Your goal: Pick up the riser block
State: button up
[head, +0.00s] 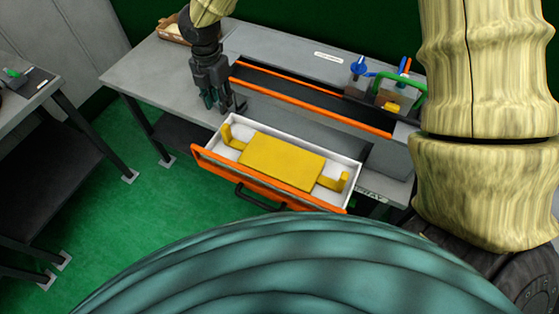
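A flat yellow block (281,163) with a narrow upturned tab at each end lies in an open drawer (207,156). It looks like the riser block, though no label on it can be read. The drawer has a white inside and an orange front with a dark handle. My gripper (224,105) hangs fingers down, above and behind the drawer's left back corner. Its dark fingers are spread apart with nothing seen between them. It is apart from the yellow block.
The grey workbench (150,83) carries a long dark channel with orange edges (310,95) behind the drawer. Blue, orange and green-handled items (388,88) stand at its right. A small tray (174,32) lies at the back left. Another dark table (50,120) stands left; green floor between is clear.

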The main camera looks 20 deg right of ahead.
jog(key=b, duration=0.4)
send_near(227, 134)
jog(key=shift+w+d+f, duration=0.3)
jog(key=shift+w+f, duration=0.3)
jog(key=shift+w, duration=0.3)
jog(key=shift+s+a+f+p, duration=0.15)
jog(key=shift+f+p, duration=0.35)
jog(key=shift+f, duration=2.2)
jog(key=shift+w+a+f+p, duration=0.1)
jog(key=shift+f+p, duration=0.4)
jog(key=shift+f, duration=2.15)
grip_shut()
